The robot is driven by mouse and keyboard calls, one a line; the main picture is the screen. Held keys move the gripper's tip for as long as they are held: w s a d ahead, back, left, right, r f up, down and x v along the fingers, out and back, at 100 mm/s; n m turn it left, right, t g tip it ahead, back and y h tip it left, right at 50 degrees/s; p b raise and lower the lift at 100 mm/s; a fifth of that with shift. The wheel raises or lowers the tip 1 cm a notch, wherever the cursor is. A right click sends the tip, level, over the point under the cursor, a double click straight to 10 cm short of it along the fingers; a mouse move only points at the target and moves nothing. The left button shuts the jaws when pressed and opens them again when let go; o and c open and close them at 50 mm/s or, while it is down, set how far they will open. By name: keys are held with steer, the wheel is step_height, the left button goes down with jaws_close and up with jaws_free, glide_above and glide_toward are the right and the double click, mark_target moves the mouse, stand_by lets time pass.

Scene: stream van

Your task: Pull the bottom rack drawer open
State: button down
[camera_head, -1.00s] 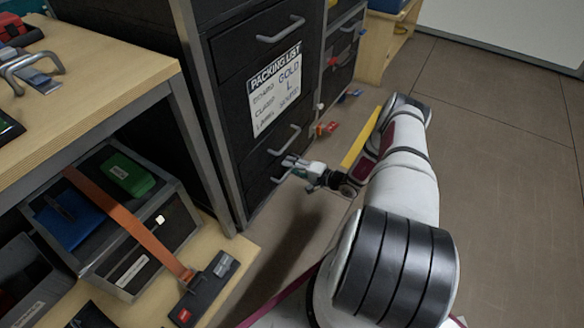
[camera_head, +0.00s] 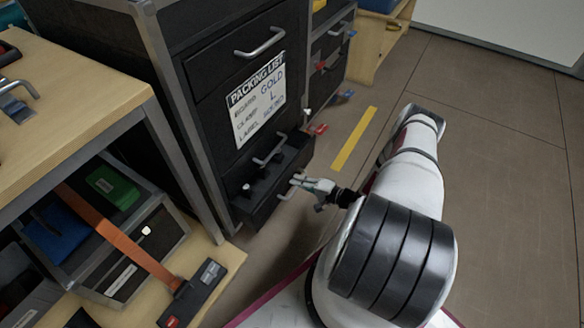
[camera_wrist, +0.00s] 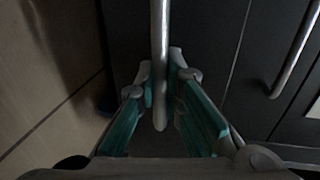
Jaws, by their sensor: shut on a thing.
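The dark rack stands left of centre in the head view. Its bottom drawer (camera_head: 270,209) is partly open, and several small dark objects show inside. My gripper (camera_head: 302,183) is at the front of that drawer, shut on its metal handle. In the wrist view, the grey handle bar (camera_wrist: 159,40) runs between the two teal-padded fingers of my gripper (camera_wrist: 161,92). The finger contact is partly dark.
A drawer handle (camera_head: 270,150) and a packing list sign (camera_head: 257,100) are above the open drawer. A wooden bench (camera_head: 75,105) and a strapped case (camera_head: 165,232) stand at left. The floor (camera_head: 500,180) is clear at right, with a yellow strip (camera_head: 354,139).

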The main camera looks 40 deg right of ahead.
steer(key=f+v, duration=0.1)
steer(key=v, duration=0.7)
steer(key=f+v, duration=0.2)
steer(key=v, duration=0.7)
steer(key=shift+s+f, duration=0.35)
steer(key=shift+s, duration=0.25)
steer(key=shift+d, duration=0.1)
steer(key=c, duration=1.7)
jaws_free()
steer(key=v, duration=1.2)
